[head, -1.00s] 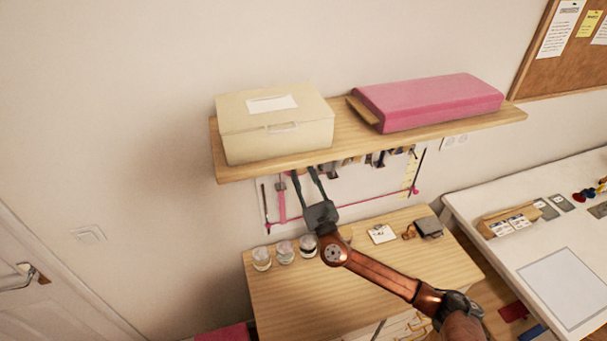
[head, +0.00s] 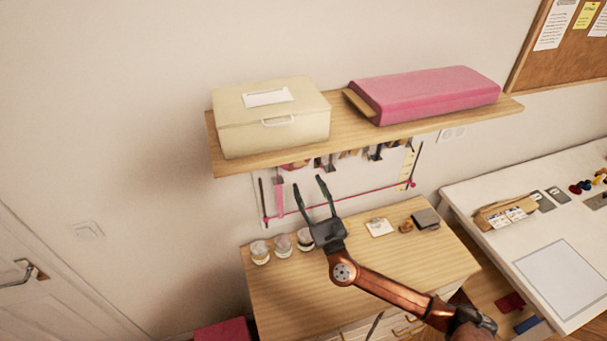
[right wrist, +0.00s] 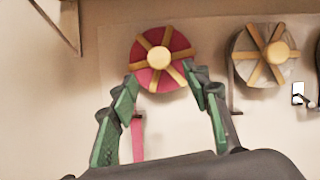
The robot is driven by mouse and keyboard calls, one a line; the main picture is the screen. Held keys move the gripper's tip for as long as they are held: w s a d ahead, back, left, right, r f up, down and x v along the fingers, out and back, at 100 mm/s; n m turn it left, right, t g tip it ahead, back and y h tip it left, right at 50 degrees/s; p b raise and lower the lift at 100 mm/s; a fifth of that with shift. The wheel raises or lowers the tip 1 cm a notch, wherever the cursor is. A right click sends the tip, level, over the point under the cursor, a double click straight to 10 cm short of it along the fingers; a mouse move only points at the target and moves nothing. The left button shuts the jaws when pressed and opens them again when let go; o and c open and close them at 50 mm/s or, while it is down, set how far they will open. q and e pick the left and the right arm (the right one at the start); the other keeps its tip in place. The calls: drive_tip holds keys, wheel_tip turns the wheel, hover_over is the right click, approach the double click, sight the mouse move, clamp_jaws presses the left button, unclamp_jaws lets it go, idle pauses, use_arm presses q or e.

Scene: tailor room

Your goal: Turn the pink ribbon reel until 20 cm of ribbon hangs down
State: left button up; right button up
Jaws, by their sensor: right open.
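The pink ribbon reel (right wrist: 162,59) shows in the right wrist view, mounted in front of the wall panel, with wooden spokes and a round wooden hub. In the head view the shelf hides most of it. Pink ribbon (right wrist: 138,138) hangs below it, and it also shows in the head view (head: 280,195). A pink line (head: 340,200) runs across the panel near the ribbon's lower end. My right gripper (head: 309,187) is open and empty, below the shelf. In the right wrist view its fingertips (right wrist: 163,82) are to either side of the reel's lower part; contact cannot be told. My left gripper is not in view.
A grey reel (right wrist: 265,55) is right of the pink one. The wooden shelf (head: 350,140) overhangs the reels and bears a cream box (head: 270,120) and a pink case (head: 430,95). Several jars (head: 282,246) stand on the cabinet top (head: 390,260) below.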

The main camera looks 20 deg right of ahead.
drive_tip(key=shift+v, duration=2.35)
